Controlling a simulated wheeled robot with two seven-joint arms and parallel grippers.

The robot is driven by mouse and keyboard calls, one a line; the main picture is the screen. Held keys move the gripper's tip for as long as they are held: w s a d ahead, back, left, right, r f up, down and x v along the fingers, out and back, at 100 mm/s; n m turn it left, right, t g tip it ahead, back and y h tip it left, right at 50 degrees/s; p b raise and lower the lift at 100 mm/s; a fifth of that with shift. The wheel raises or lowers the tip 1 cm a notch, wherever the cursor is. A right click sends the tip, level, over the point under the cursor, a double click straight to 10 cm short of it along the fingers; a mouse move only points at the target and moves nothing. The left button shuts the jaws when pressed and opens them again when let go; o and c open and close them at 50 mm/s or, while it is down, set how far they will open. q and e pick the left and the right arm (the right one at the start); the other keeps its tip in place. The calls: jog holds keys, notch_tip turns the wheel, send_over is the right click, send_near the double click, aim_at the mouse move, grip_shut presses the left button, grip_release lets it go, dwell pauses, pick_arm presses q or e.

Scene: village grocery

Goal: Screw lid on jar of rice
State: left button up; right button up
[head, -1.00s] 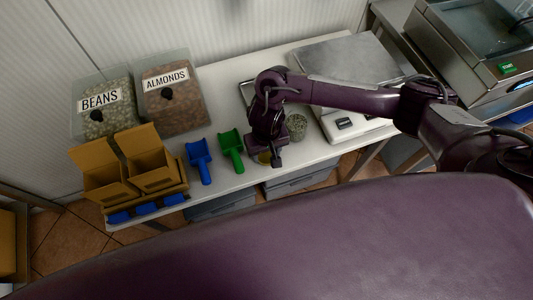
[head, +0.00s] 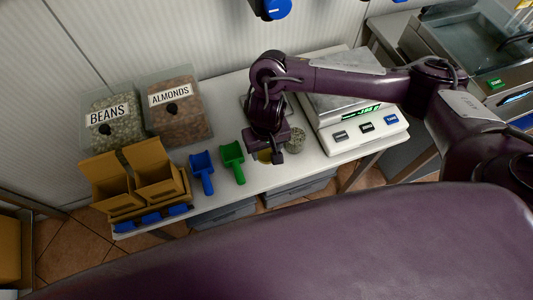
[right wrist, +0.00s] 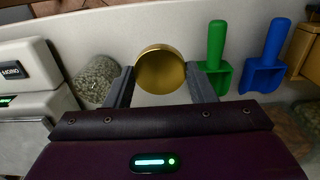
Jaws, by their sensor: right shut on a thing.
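A round gold lid (right wrist: 160,70) sits between the two fingers of my right gripper (right wrist: 161,86) in the right wrist view. The fingers are shut on its sides. In the head view my right gripper (head: 270,156) is low over the front part of the white table, and only a bit of the lid (head: 264,156) shows there. The jar (head: 296,140), clear with pale grains inside, stands upright just right of the gripper. It also shows left of the fingers in the right wrist view (right wrist: 98,78), apart from the lid. My left gripper is not in view.
A green scoop (head: 232,160) and a blue scoop (head: 202,170) lie left of the gripper. A scale (head: 345,141) stands right of the jar. Bins of beans (head: 112,122) and almonds (head: 180,108) and cardboard boxes (head: 150,170) fill the table's left end.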

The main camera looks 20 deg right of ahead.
aim_at(267, 153)
pick_arm(q)
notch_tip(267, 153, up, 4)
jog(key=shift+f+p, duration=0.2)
jog(key=shift+p, duration=1)
pick_arm(e)
notch_tip(267, 153, up, 10)
jog(key=shift+r, duration=0.2)
